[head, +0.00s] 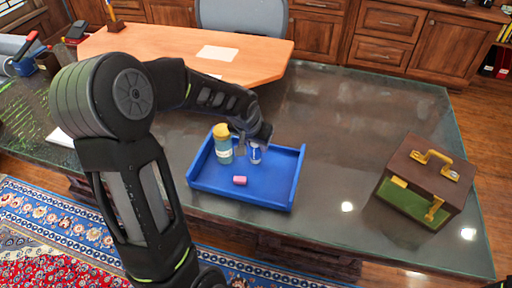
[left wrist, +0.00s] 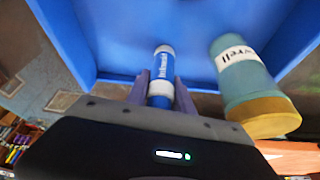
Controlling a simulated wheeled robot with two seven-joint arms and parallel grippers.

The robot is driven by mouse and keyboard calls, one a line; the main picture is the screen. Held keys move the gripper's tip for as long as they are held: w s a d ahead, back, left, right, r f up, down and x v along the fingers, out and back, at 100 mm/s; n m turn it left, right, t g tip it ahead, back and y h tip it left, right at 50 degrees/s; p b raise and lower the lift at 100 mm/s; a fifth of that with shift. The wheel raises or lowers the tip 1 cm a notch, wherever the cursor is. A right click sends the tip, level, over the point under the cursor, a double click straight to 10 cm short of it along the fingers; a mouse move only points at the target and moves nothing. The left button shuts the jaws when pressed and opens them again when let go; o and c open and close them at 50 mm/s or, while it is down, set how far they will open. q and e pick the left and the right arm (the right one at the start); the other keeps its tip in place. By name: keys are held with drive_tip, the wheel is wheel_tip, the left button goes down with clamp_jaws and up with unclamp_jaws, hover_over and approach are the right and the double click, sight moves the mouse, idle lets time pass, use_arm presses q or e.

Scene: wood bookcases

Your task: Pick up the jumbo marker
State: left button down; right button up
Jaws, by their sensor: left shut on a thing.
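The jumbo marker (left wrist: 163,68) is a blue and white cylinder. It stands between the two fingers of my left gripper (left wrist: 161,92) in the left wrist view, and the gripper is shut on it. In the head view the marker (head: 254,154) shows below my left gripper (head: 250,144), inside or just over the blue tray (head: 243,195). I cannot tell whether its base touches the tray floor. My right gripper is not in view.
A teal bottle with a yellow lid (head: 223,146) stands in the tray close beside the marker. A pink block (head: 239,180) lies near the tray's front. A brown and green case (head: 426,180) stands at the right of the glass table (head: 340,120). The table between is clear.

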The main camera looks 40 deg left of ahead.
use_arm(q)
drive_tip(key=shift+r, duration=0.1)
wheel_tip(320, 180, up, 10)
drive_tip(key=shift+f, duration=0.1)
idle(0.8)
